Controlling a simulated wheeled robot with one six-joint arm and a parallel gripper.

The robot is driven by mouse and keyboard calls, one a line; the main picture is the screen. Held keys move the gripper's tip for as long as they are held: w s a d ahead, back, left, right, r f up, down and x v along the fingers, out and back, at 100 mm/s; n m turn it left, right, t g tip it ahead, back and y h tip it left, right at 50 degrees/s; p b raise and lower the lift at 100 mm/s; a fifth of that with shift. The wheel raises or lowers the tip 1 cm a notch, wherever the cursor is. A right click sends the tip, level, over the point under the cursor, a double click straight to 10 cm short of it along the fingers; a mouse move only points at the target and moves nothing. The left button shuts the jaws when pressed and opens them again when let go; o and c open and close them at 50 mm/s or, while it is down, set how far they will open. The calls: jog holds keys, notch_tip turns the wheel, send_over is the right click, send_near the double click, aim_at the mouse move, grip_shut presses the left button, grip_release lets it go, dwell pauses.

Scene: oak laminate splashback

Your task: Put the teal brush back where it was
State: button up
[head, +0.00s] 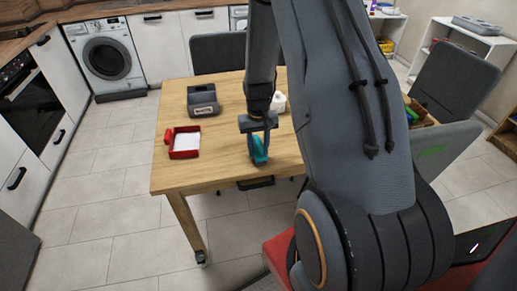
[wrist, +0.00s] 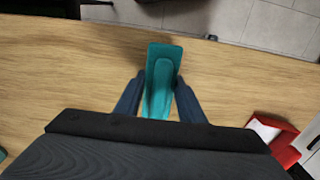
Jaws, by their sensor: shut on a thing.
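The teal brush (head: 260,151) is between the fingers of my gripper (head: 258,142), over the front part of the wooden table (head: 225,168). The wrist view shows the brush (wrist: 164,68) pointing away from my gripper (wrist: 157,100), with a dark finger against each side. My gripper is shut on it. I cannot tell whether the brush touches the tabletop or hangs just above it. The brush's near end is hidden by my gripper's body.
A red tray (head: 185,154) with a white item inside lies left of my gripper. A dark grey box (head: 202,110) stands behind it. A white object (head: 278,103) is behind my gripper. Chairs (head: 217,52) surround the table.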

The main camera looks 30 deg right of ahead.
jog(key=shift+f, duration=0.55)
jog(key=shift+f, duration=0.15)
jog(key=o, duration=0.9)
